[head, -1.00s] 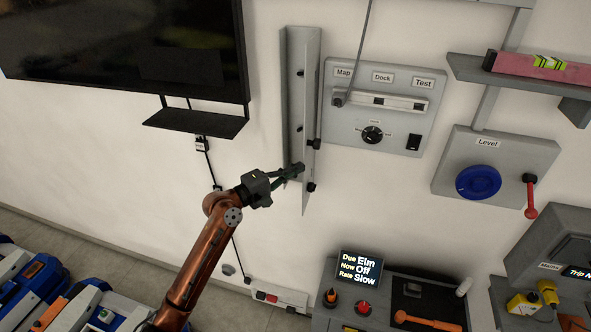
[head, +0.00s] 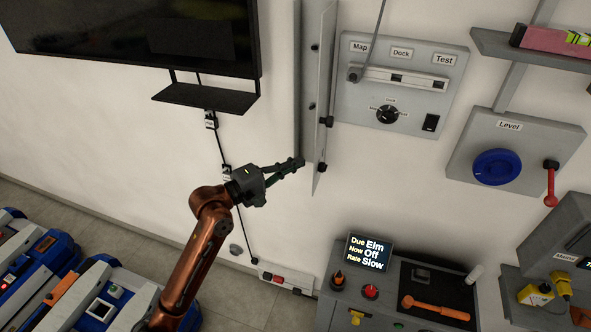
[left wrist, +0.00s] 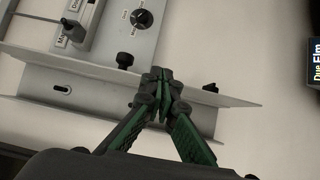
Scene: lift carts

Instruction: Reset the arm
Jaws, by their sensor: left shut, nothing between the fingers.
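My left arm reaches in from the lower left in the head view. My left gripper (head: 299,163) is shut and empty, its fingertips together just left of the lower part of the grey metal channel (head: 314,110) on the wall. In the left wrist view the shut fingertips (left wrist: 158,76) show in front of the channel (left wrist: 80,98). I cannot tell whether they touch it. My right gripper is not in view.
A control panel (head: 440,112) with Map, Dock and Test labels is right of the channel. A Level box (head: 535,140) with blue knob and red lever is further right. A black screen (head: 130,30) and small shelf (head: 205,97) are left. A console (head: 420,275) stands below.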

